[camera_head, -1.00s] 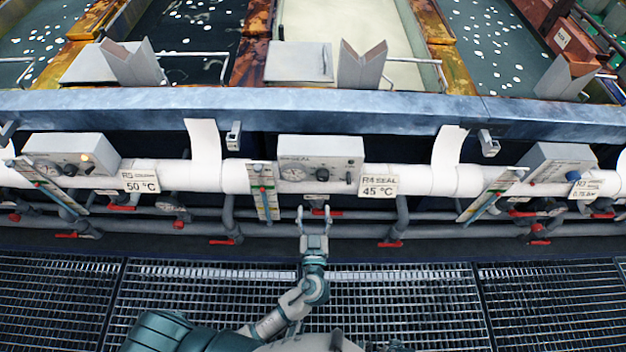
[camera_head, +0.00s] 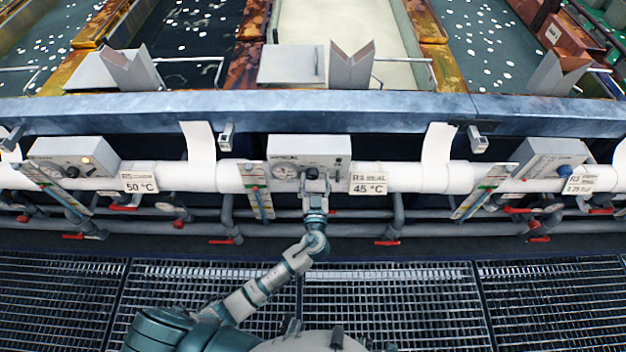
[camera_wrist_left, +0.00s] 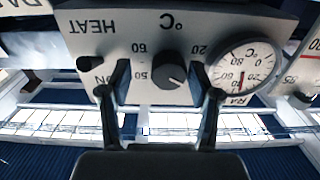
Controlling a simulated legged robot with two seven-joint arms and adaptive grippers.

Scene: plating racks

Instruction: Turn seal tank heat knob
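The seal tank control box (camera_head: 309,149) is a grey panel on the white pipe, above the "R4 SEAL 45 °C" label (camera_head: 368,183). In the left wrist view the panel appears upside down, with a dark round knob (camera_wrist_left: 170,77) on a °C scale, a smaller dark switch (camera_wrist_left: 90,63) by "HEAT" and "ON", and a round gauge (camera_wrist_left: 243,68). My left gripper (camera_head: 314,178) is at the panel's lower front. In the wrist view its two fingers (camera_wrist_left: 165,90) are apart, one on each side of the °C knob, with visible gaps to it. My right gripper is not seen.
A strip gauge (camera_head: 257,190) hangs just left of the box. A hook-shaped bracket (camera_head: 227,137) and the blue tank beam (camera_head: 330,108) are above. Red valve handles (camera_head: 388,243) line the lower pipes. Open grating floor (camera_head: 400,300) lies in front.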

